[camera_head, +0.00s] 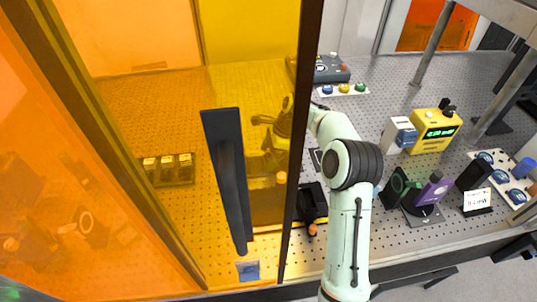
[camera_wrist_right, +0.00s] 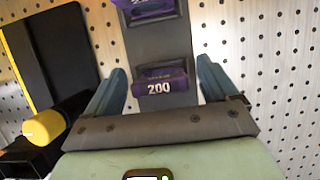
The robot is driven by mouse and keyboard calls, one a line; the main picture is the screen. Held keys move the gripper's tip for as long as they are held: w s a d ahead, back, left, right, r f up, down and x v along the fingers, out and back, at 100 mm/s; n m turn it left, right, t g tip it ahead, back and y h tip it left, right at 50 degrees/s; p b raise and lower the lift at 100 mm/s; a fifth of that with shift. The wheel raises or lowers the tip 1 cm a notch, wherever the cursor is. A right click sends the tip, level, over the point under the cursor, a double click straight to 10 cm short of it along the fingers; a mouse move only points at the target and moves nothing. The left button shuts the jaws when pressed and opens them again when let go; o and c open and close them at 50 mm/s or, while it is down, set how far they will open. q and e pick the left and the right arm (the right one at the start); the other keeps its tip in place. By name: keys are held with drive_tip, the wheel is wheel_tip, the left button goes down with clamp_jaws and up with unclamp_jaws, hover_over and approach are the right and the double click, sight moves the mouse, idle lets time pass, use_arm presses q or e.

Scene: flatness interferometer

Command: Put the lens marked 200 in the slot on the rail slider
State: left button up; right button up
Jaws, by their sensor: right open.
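The lens marked 200 (camera_wrist_right: 158,86) is a purple block with white digits. In the right wrist view it sits in a dark grey holder strip (camera_wrist_right: 160,42), with another purple lens (camera_wrist_right: 145,8) beyond it. My right gripper (camera_wrist_right: 160,68) is open, with one finger on each side of the 200 lens. Gaps show between the fingers and the lens. In the head view my right arm reaches behind the amber panel, where the gripper shows only dimly. The rail slider and its slot cannot be made out. My left gripper is not in view.
The amber enclosure panel (camera_head: 250,85) and its dark handle (camera_head: 230,170) stand left of my right arm. Perforated table is free at the back right.

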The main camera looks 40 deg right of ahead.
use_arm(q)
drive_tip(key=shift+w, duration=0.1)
use_arm(e)
drive_tip(key=shift+w, duration=0.1)
drive_tip(key=c, duration=1.1)
drive_tip(key=shift+r+p, duration=0.3)
drive_tip(key=shift+r, duration=0.9)
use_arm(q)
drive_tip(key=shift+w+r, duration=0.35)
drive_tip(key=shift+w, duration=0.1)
use_arm(e)
drive_tip(key=shift+r, duration=1.95)
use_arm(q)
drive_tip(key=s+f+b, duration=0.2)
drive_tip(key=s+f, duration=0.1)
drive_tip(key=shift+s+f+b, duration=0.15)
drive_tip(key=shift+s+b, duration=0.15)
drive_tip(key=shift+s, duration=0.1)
use_arm(e)
drive_tip(key=s+a+r, duration=0.1)
drive_tip(key=s+r, duration=0.2)
drive_tip(key=s, duration=0.7)
drive_tip(key=s+a+r, duration=0.2)
drive_tip(key=s+r, duration=0.1)
drive_tip(key=s, duration=0.8)
drive_tip(key=shift+s, duration=0.25)
